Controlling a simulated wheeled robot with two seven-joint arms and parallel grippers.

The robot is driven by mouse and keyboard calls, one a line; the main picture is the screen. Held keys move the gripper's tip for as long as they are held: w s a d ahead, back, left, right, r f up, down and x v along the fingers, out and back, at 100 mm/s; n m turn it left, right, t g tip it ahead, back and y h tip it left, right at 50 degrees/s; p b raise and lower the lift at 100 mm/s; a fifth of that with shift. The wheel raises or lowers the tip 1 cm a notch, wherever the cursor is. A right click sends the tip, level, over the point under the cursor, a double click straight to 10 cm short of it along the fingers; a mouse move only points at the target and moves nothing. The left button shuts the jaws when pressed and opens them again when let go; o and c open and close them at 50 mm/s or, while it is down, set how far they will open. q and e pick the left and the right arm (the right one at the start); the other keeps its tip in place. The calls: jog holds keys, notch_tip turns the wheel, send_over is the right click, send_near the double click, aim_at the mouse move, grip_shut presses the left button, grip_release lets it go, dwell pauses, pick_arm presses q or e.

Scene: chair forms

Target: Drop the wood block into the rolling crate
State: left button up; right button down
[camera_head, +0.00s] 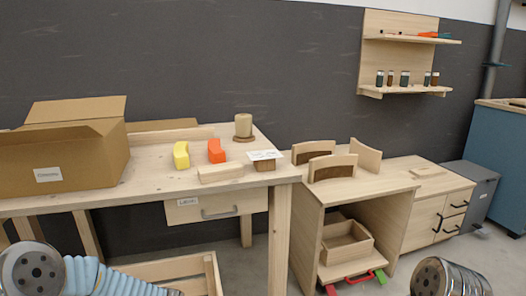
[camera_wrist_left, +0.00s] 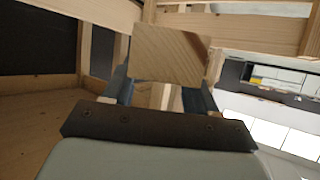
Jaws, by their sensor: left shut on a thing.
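My left gripper (camera_wrist_left: 163,88) shows in the left wrist view, its two dark fingers shut on both sides of the wood block (camera_wrist_left: 168,50). The block's pale end grain faces the camera, with a dark shadow at one corner. In the head view, a pale wooden crate (camera_head: 207,266) stands low under the workbench, cut off by the bottom edge; no wheels show on it. My left arm comes in beside it at the bottom left, and its gripper is out of that frame. Wooden planks surround the block in the wrist view; I cannot tell its height over the crate. My right gripper is not in view.
The workbench (camera_head: 140,192) holds a cardboard box (camera_head: 75,155), yellow (camera_head: 181,155) and orange (camera_head: 216,150) pieces and wood parts. Its leg (camera_head: 279,240) stands right of the crate. An open cabinet holds a wooden box (camera_head: 345,245). Floor is bare right of the crate.

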pick_arm(q)
jog(key=shift+f, duration=0.7)
jog(key=o, duration=1.2)
jog(key=shift+d, duration=0.1)
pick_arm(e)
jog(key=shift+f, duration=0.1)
pick_arm(q)
jog(key=b+v, duration=0.2)
jog(key=v, duration=1.1)
jog(key=shift+s+d+r, duration=0.1)
jog(key=shift+d+r, duration=0.1)
jog(key=shift+d, duration=0.1)
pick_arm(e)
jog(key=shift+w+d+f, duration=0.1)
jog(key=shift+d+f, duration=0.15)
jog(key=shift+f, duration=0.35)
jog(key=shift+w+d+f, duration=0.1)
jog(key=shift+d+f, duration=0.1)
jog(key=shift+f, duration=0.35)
pick_arm(q)
jog(key=shift+d, duration=0.1)
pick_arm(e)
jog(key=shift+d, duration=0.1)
